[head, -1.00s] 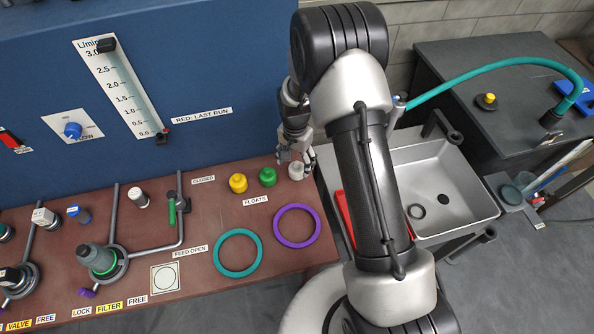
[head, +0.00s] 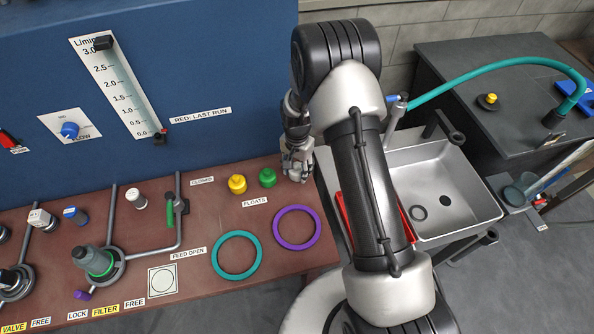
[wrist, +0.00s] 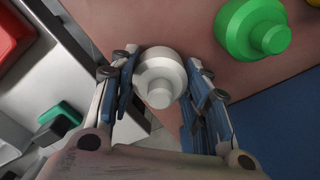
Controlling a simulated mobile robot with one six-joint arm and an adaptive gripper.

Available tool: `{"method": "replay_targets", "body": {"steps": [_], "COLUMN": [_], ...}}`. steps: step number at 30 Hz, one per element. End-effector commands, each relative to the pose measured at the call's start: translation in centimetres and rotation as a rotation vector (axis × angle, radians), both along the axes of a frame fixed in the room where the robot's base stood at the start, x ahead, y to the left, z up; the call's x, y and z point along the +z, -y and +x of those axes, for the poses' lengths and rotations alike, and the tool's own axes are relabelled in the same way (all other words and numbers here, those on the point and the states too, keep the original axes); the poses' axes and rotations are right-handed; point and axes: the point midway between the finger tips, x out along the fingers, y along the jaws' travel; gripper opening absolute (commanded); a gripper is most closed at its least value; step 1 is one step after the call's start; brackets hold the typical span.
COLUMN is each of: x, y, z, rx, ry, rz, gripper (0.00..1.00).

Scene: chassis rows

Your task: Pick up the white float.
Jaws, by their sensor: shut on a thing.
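The white float (wrist: 160,72) is a round body with a small knob, in the wrist view between the two fingers of my gripper (wrist: 161,88). The fingers are shut on its sides. In the head view my gripper (head: 298,172) is low at the right end of the brown bench, and it hides most or all of the white float there. I cannot tell whether the float still touches the bench.
The green float (head: 267,178) stands close to the left of my gripper, with the yellow float (head: 237,184) beyond it. A purple ring (head: 297,228) and a teal ring (head: 237,255) lie in front. A sink (head: 445,190) is to the right.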

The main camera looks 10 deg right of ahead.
Motion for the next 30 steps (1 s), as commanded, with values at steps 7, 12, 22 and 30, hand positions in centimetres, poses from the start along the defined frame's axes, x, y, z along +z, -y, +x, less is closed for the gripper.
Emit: {"method": "replay_targets", "body": {"steps": [7,12,22,30], "x": [0.0,0.0,3.0,10.4], "y": [0.0,0.0,0.0,0.0], "z": [0.0,0.0,0.1,0.2], "rx": [0.0,0.0,0.0,0.0], "ry": [0.0,0.0,0.004,0.006], "rz": [0.0,0.0,0.0,0.0], "gripper": [0.21,0.21,0.21,0.21]}}
